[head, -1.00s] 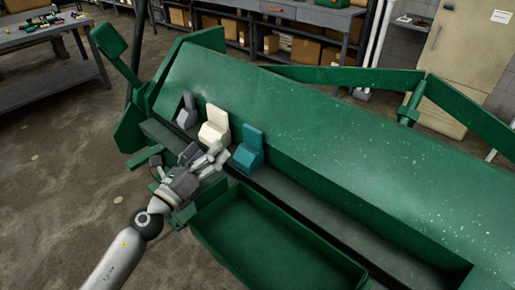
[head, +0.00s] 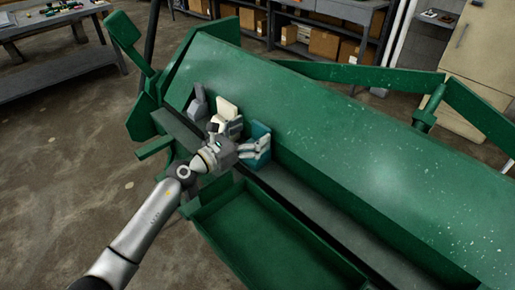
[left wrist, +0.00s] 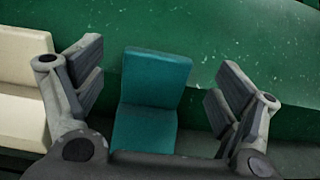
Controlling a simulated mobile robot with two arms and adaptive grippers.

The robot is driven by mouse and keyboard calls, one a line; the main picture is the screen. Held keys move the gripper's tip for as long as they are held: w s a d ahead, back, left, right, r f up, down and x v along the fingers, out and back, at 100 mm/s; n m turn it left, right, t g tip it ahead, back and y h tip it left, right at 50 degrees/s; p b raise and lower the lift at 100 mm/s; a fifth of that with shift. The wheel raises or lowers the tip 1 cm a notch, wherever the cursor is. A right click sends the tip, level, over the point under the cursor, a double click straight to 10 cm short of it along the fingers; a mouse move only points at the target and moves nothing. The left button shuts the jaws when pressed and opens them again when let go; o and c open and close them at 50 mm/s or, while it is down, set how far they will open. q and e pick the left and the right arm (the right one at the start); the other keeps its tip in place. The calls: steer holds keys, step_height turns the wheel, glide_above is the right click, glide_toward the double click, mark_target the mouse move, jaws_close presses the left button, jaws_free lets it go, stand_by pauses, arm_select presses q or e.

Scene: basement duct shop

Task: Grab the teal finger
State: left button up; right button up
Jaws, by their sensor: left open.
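The teal finger (head: 261,137) stands on the ledge of the green machine, at the right end of a row of three blocks. In the left wrist view the teal finger (left wrist: 153,95) is between the two open fingers, with a gap on each side. My left gripper (head: 254,150) is open and in front of the teal finger, hiding part of it in the head view. The cream finger (head: 227,110) is just left of it, partly behind the gripper; it also shows in the left wrist view (left wrist: 22,85). My right gripper is not in view.
A grey finger (head: 198,103) stands at the left end of the row. The sloping green panel (head: 330,130) rises behind the blocks. A green tray (head: 270,245) lies in front, below the ledge. The ledge right of the teal finger is clear.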

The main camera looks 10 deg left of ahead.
mark_target(259, 128)
arm_select(q)
steer(key=x, duration=0.4)
steer(key=shift+w+f, duration=0.15)
steer(key=c, duration=1.7)
